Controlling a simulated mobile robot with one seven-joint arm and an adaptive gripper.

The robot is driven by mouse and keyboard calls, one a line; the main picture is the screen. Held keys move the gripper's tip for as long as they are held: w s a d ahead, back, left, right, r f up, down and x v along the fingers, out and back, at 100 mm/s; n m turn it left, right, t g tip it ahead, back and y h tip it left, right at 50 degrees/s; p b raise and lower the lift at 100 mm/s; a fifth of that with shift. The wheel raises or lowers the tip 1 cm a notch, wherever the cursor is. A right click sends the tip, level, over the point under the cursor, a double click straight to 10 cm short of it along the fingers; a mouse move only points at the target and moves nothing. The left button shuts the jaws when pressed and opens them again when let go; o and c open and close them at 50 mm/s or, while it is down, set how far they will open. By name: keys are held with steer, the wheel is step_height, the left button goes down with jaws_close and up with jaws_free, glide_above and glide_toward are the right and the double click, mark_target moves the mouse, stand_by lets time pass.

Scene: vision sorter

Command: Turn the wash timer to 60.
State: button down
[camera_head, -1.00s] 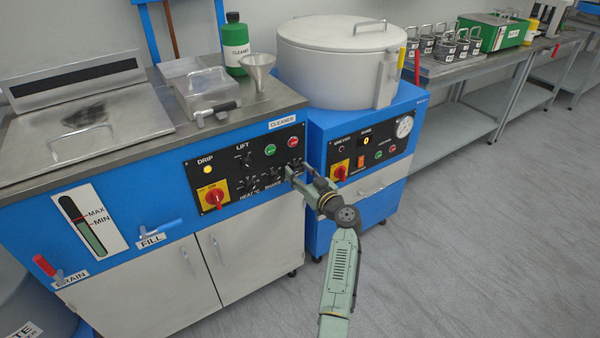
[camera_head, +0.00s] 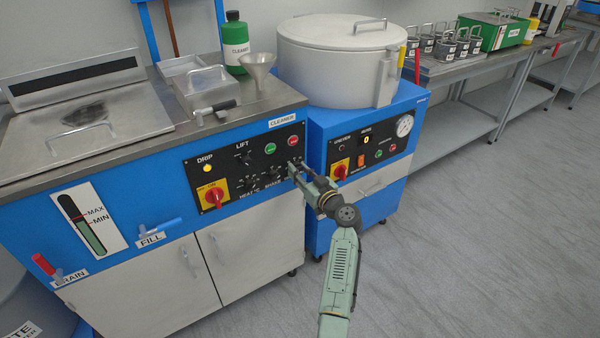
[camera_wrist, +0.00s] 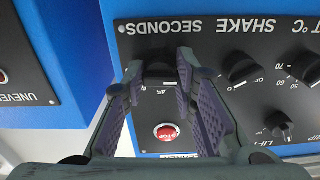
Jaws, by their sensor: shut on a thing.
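The timer knob (camera_wrist: 159,73), a black round dial labelled SECONDS, is on the black control panel (camera_wrist: 205,75) of the blue cleaner. The wrist view shows the panel upside down. My gripper (camera_wrist: 160,68) is shut on this knob, with one finger on either side. The fingers hide most of its scale, so I cannot read its setting. In the head view my gripper (camera_head: 293,168) reaches the right end of the panel and hides the knob.
The SHAKE knob (camera_wrist: 240,70) sits close beside my gripper. A red button (camera_wrist: 166,132) lies between the fingers in the wrist view. The panel also has a red and yellow switch (camera_head: 215,196). A second blue machine (camera_head: 335,133) stands to the right.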

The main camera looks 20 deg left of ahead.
steer(key=shift+r+m+p, duration=0.15)
steer(key=shift+m+p, duration=0.95)
steer(key=shift+m, duration=5.4)
steer(key=shift+r+m+p, duration=0.15)
steer(key=shift+m+p, duration=0.95)
steer(key=shift+m, duration=5.4)
steer(key=c, duration=1.3)
jaws_free()
steer(key=shift+s, duration=0.1)
steer(key=v, duration=1.2)
